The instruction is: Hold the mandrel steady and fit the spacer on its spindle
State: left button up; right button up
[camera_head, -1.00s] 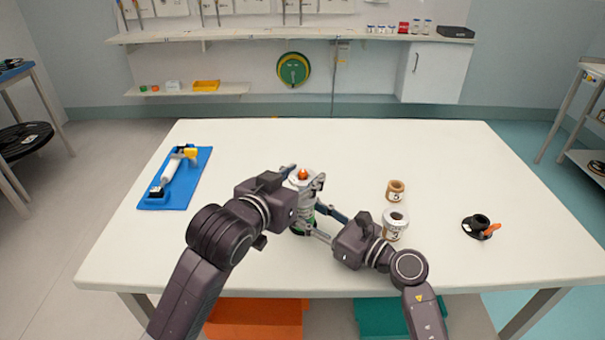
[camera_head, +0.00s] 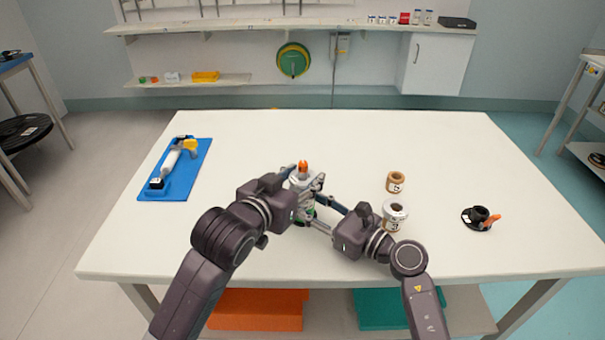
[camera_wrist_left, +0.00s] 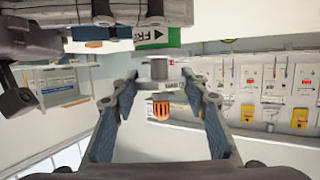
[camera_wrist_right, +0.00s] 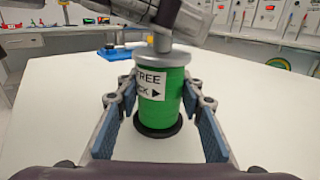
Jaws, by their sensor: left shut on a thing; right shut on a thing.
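The green mandrel (camera_wrist_right: 172,112) stands upright on its black base in the right wrist view, with a grey flange on top. My right gripper (camera_wrist_right: 164,98) is shut on its green body from both sides. The spindle's orange tip (camera_head: 303,167) shows above my left gripper (camera_head: 301,181); it also shows in the upside-down left wrist view (camera_wrist_left: 161,109). My left gripper is shut on the light grey spacer (camera_wrist_left: 173,85), which appears to be around the spindle below the tip.
A blue mat (camera_head: 199,165) with a yellow-and-white tool lies on the left of the white table (camera_head: 330,140). To the right stand a brown roll (camera_head: 396,182), a white roll (camera_head: 395,216) close to my right arm, and a black part with an orange lever (camera_head: 480,217).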

pick_arm(q)
jog(key=shift+f, duration=0.85)
jog(key=o, duration=1.3)
jog(key=shift+c, duration=0.2)
jog(key=shift+s, duration=0.1)
jog(key=v, duration=1.1)
jog(key=shift+s+a, duration=0.25)
jog(key=shift+s, duration=0.05)
pick_arm(e)
jog(key=o, duration=1.4)
jog(key=shift+o, duration=0.2)
